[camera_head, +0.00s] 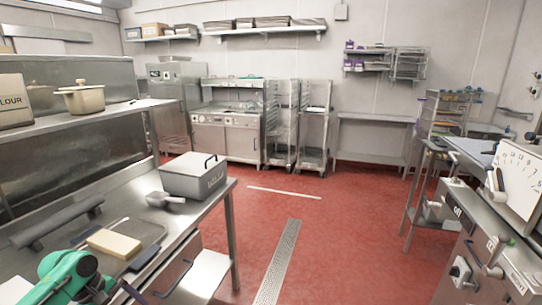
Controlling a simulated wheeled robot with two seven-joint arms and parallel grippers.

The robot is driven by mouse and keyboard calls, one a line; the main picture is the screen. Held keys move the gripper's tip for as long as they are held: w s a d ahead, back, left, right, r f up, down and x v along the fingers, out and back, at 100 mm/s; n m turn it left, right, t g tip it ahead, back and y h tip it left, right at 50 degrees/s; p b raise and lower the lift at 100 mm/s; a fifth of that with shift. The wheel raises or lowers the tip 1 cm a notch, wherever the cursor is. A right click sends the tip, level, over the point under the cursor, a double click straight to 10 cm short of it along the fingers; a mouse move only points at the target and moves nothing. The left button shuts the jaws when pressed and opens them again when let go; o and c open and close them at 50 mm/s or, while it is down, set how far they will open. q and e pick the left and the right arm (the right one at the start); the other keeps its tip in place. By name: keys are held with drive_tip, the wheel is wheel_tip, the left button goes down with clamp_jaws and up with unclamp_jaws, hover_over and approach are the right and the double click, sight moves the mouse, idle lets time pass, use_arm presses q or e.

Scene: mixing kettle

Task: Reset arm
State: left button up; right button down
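Neither of my grippers can be made out in the head view. The task names only my arm, and I can recognise no arm link for certain. No mixing kettle is clearly identifiable. A grey steel machine (482,240) with knobs and a white numbered dial panel (515,180) stands at the right edge. A green and dark object (68,275) shows at the bottom left, cut off by the frame, and I cannot tell what it is.
On the left steel table (205,215) are a lidded grey box (194,178), a scoop (163,199) and a yellowish block (114,244). A beige pot (82,98) stands on the shelf above. Red floor (335,225) is clear between the counters.

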use_arm(q)
drive_tip(key=s+a+f+m+y, duration=0.15)
drive_tip(key=s+f, duration=0.25)
drive_tip(key=f, duration=0.6)
drive_tip(key=s+f+m+y, duration=0.1)
drive_tip(key=s+f+m, duration=0.15)
drive_tip(key=f, duration=0.65)
drive_tip(key=s+a+f+m+y, duration=0.15)
drive_tip(key=s+f, duration=0.35)
drive_tip(key=f, duration=0.5)
drive_tip(key=s+d+f+m, duration=0.3)
drive_tip(key=s+d+f, duration=0.1)
drive_tip(key=s, duration=0.4)
drive_tip(key=s+d+f+m, duration=0.4)
drive_tip(key=s+d, duration=0.1)
drive_tip(key=s, duration=0.4)
drive_tip(key=s+d+f+m, duration=0.4)
drive_tip(key=s+d+f, duration=0.1)
drive_tip(key=s, duration=0.3)
drive_tip(key=shift+s+d+g, duration=0.15)
drive_tip(key=shift+g, duration=0.15)
